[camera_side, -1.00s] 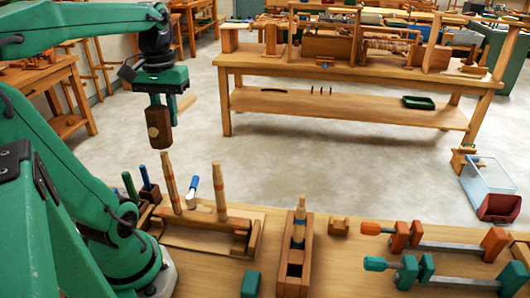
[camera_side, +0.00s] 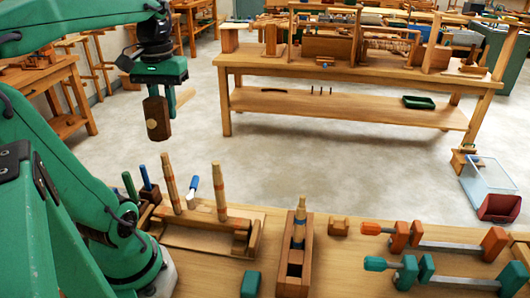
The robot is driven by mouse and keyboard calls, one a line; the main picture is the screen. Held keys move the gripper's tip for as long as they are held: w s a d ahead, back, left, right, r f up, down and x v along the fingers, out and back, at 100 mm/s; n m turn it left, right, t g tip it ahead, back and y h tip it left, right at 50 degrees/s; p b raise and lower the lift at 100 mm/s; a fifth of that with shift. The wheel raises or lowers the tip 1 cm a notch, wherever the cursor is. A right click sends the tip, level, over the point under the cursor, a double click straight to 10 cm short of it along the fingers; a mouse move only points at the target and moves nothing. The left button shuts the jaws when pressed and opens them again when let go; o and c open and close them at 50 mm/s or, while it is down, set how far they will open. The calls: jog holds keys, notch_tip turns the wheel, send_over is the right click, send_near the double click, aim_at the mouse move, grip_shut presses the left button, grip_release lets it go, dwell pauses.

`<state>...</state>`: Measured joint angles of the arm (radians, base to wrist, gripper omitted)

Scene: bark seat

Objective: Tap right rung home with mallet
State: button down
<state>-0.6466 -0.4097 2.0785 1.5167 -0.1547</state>
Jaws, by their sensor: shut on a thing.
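My gripper (camera_side: 161,88) is shut on the wooden mallet and holds it in the air at the upper left. The mallet's brown head (camera_side: 157,119) hangs below the jaws, with a pale round spot on its face; its handle is mostly hidden. Below it, a wooden frame (camera_side: 195,238) lies on the bench. Two upright pale rungs with reddish bands stand in it, the left rung (camera_side: 173,183) and the right rung (camera_side: 219,191). The mallet is clear of both, above and to the left of the left rung. How deep each rung sits cannot be told.
Orange (camera_side: 435,241) and green (camera_side: 440,276) clamps lie at right. A small green block (camera_side: 250,284) sits at the front. Tools with green and blue handles (camera_side: 147,178) stand left of the frame.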

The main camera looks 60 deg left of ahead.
jog(key=shift+f, duration=0.1)
dwell(1.3)
jog(key=shift+f, duration=0.1)
jog(key=shift+f, duration=0.15)
dwell(1.2)
dwell(0.3)
jog(key=shift+f, duration=2.05)
jog(key=shift+r, duration=1.95)
jog(key=shift+r, duration=2)
